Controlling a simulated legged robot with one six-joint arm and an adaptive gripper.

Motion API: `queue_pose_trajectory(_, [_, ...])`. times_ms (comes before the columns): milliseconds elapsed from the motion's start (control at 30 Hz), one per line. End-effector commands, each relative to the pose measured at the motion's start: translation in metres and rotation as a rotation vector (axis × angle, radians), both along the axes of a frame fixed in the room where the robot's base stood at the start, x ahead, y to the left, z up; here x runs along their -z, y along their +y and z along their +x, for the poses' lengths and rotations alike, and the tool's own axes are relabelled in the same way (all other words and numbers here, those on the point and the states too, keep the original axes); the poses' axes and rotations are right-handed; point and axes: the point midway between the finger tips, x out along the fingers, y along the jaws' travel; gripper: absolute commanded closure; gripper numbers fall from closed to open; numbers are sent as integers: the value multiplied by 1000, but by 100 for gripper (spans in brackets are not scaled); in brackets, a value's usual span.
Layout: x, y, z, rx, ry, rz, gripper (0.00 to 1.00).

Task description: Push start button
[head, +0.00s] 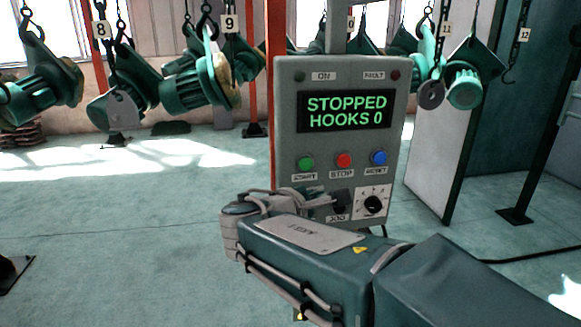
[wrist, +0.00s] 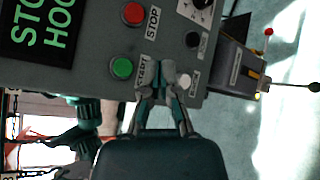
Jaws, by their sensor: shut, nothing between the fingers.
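The control panel (head: 285,120) is a grey box with a lit display (head: 347,111) reading STOPPED HOOKS 0. The green start button (head: 305,163) is at the left of its button row and also shows in the wrist view (wrist: 122,68). The red stop button (head: 344,160) and blue reset button (head: 379,157) are to its right. My gripper (head: 315,199) is shut and empty, in front of the lower panel, below the start button. In the wrist view its fingertips (wrist: 162,70) overlap the edge of the START label, beside the green button. Contact with the panel cannot be told.
A black jog control (head: 340,202) and a rotary dial (head: 373,204) are low on the panel. Green hoist parts (head: 200,85) hang from numbered hooks behind. A cabinet door (head: 440,150) stands at the right. The floor at the left is largely clear.

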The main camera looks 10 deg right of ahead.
Motion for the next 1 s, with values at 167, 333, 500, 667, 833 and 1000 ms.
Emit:
queue_pose_trajectory(167, [0,0,0,1,0,1,100])
queue_pose_trajectory(333, [0,0,3,1,1,2,100])
queue_pose_trajectory(500, [0,0,20,3,1,2,100])
queue_pose_trajectory(667, [1,-1,41,3,1,2,100])
queue_pose_trajectory(833, [1,-1,62,2,2,1,100])
queue_pose_trajectory(1000, [0,-1,79,1,0,2,100])
